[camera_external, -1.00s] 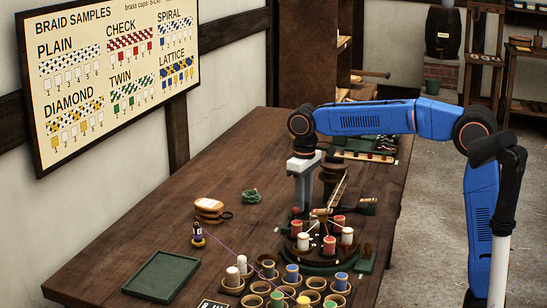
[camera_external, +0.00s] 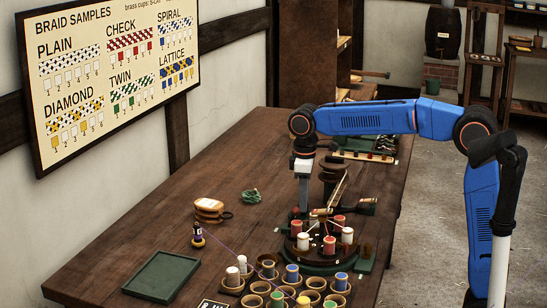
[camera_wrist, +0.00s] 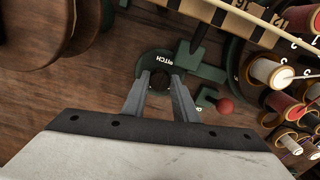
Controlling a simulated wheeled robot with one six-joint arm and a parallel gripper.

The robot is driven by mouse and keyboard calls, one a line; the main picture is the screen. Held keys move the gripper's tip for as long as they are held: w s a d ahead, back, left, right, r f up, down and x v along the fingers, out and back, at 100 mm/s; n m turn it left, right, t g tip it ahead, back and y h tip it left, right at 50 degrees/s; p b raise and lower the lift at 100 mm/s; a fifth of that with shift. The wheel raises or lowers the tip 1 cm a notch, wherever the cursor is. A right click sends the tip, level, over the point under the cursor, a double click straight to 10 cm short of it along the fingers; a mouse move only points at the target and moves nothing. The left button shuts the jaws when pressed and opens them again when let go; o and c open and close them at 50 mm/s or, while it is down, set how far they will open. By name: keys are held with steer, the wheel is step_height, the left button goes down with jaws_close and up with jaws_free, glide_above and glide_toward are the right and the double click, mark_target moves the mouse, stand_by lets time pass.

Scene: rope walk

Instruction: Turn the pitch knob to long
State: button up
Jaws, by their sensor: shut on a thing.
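The pitch knob stands on a dark green round plate (camera_wrist: 146,66) marked PITCH in the wrist view. My gripper (camera_wrist: 160,82) is over this plate, its two grey fingers shut on the knob between them. Most of the knob is hidden by the fingers, and I cannot read its setting. In the external view my gripper (camera_external: 303,208) points straight down behind the round braiding machine (camera_external: 310,262), and the knob is hidden there.
A red ball (camera_wrist: 225,105) on a green arm lies right of the fingers. Red and white bobbins (camera_wrist: 264,70) stand close by at the right. A pale ruler-like bar (camera_wrist: 235,18) crosses above. A green tray (camera_external: 162,274) lies at the table's front left.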

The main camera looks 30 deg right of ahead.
steer(key=o, duration=1.1)
steer(key=shift+c, duration=0.2)
steer(key=shift+r, duration=0.1)
step_height(320, 180, up, 17)
steer(key=shift+r, duration=0.15)
